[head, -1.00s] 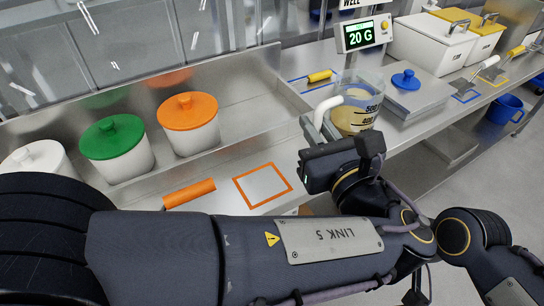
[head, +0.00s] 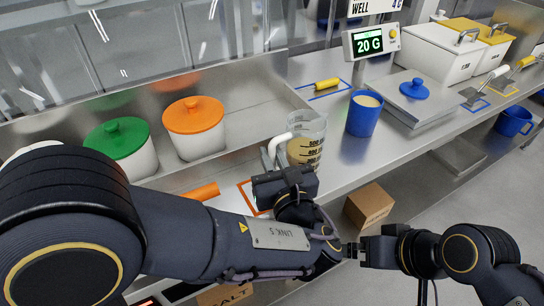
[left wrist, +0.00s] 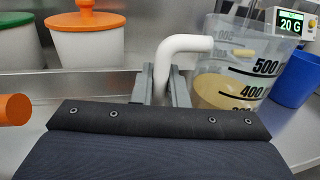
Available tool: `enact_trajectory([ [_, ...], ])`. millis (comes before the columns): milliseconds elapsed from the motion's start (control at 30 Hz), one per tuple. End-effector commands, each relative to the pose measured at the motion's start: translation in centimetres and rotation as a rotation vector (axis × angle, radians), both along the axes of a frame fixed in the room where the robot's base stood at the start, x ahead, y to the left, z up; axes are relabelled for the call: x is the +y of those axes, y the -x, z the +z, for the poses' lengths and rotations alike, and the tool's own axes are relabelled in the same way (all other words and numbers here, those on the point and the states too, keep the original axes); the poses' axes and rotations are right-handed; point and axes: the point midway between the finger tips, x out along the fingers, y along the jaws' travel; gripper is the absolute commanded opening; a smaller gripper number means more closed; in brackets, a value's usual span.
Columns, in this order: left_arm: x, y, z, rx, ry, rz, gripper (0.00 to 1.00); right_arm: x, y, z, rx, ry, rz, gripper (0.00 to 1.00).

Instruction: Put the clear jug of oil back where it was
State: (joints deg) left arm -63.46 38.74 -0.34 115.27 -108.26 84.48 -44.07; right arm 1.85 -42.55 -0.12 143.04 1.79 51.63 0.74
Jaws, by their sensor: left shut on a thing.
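The clear jug (head: 308,146) with a white handle and black marks holds yellowish oil. My left gripper (head: 279,150) is shut on the handle, and the jug looks upright. The left wrist view shows the handle (left wrist: 182,48) between the fingers (left wrist: 163,85), with the jug (left wrist: 232,75) to the right. Whether its base touches the counter cannot be told. An orange outline (head: 245,196) on the counter lies left of the jug, partly hidden by my left arm. My right gripper (head: 354,251) is low in front of the counter; its fingers are unclear.
A blue cup (head: 363,117) with pale contents stands right of the jug, below a display (head: 371,41) reading 20 G. An orange roll (head: 201,191), green-lidded tub (head: 122,148) and orange-lidded tub (head: 195,128) are left. A cardboard box (head: 368,206) sits below the counter.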

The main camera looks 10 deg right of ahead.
Motion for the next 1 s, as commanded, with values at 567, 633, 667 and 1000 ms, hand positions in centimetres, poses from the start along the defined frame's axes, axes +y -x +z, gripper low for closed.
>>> enact_trajectory([
  [567,0.02,-0.01,-0.26,-0.001,0.000,0.001,0.35,0.00,0.00,-0.24,0.000,0.000,0.000,0.99],
  [633,0.02,-0.01,-0.26,-0.001,0.000,0.001,0.35,0.00,0.00,-0.23,0.000,0.000,0.000,0.99],
  [667,0.02,-0.01,-0.26,-0.001,0.000,0.001,0.35,0.00,0.00,-0.23,0.000,0.000,0.000,0.99],
  [1000,-0.05,0.09,0.08,-0.001,0.000,0.002,0.35,0.00,-0.01,0.05,0.000,0.000,0.000,0.99],
])
